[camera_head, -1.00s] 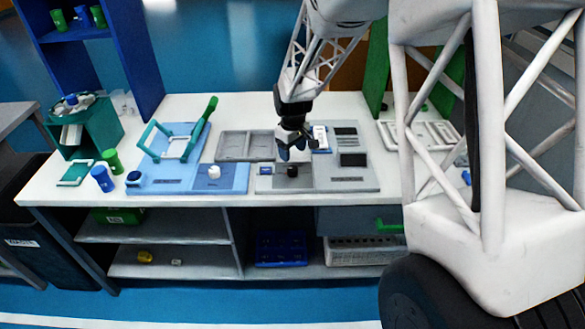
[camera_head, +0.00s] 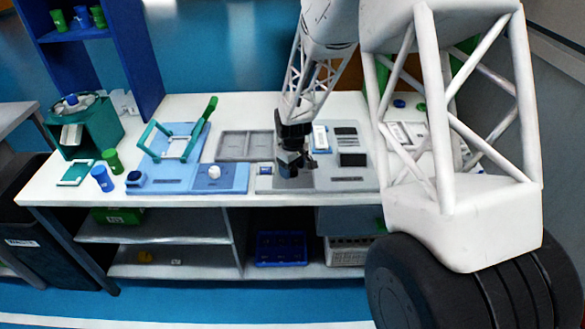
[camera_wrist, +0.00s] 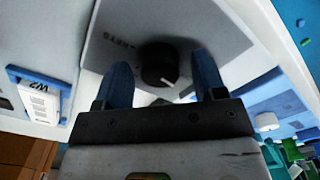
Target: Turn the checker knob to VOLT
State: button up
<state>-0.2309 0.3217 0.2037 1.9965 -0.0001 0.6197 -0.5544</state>
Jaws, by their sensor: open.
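The black round knob (camera_wrist: 159,64) with a white pointer line sits on a grey panel (camera_wrist: 110,30) in the wrist view. Its pointer faces toward the lower right of that picture. My gripper (camera_wrist: 160,75) is open, with one blue finger on each side of the knob and a gap on both sides. Whether the fingertips are at the knob's height is hard to tell. In the head view my gripper (camera_head: 290,165) is over the grey checker panel (camera_head: 345,180) and hides the knob. Only part of the panel lettering shows, and I cannot read VOLT.
A white device marked W2 (camera_wrist: 38,95) in a blue holder lies beside the panel; it also shows in the head view (camera_head: 320,138). A blue board (camera_head: 220,180) with a white knob (camera_head: 214,171) is to the left. A grey tray (camera_head: 245,146) lies behind.

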jog(key=shift+f, duration=0.1)
jog(key=c, duration=0.9)
jog(key=shift+m, duration=0.3)
jog(key=m, duration=1)
dwell(0.5)
jog(key=o, duration=0.9)
